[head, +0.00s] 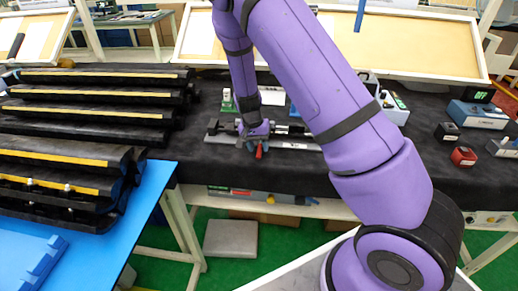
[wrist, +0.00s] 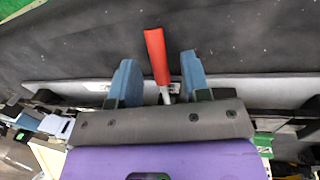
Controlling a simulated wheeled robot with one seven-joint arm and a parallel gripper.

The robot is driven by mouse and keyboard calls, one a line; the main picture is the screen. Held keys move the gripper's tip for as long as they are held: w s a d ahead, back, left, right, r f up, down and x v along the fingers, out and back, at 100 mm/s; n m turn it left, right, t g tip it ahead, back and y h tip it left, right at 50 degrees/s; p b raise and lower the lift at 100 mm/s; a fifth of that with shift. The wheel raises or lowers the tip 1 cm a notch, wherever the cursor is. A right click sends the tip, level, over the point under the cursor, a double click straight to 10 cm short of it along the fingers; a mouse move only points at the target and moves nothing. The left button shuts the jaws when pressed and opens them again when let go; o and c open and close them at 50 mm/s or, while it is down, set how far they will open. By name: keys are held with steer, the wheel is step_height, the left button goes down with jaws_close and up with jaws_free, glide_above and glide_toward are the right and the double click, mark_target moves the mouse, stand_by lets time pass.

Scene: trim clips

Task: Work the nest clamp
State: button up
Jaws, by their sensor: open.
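The nest clamp has a red handle (head: 259,152) on a metal stem, at the front of a grey fixture plate (head: 298,146) on the dark bench. In the wrist view the red handle (wrist: 156,56) stands between the two blue fingers of my gripper (wrist: 158,82), with a gap to each side, nearer the left finger. My gripper (head: 254,132) is open, and nothing is held. In the head view my purple arm hides part of the fixture, and the fingers are small. The clamp's base is hidden behind the gripper body in the wrist view.
Black trim panels with yellow strips (head: 95,90) are stacked at the left. Small boxes, one of them red (head: 463,156), and a blue device (head: 478,115) stand at the right of the bench. The dark bench cloth (wrist: 70,45) beside the handle is clear.

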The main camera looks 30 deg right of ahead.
steer(key=shift+s+d+f, duration=0.1)
steer(key=shift+d+f, duration=0.05)
steer(key=shift+f, duration=0.6)
steer(key=shift+c, duration=0.3)
jaws_close()
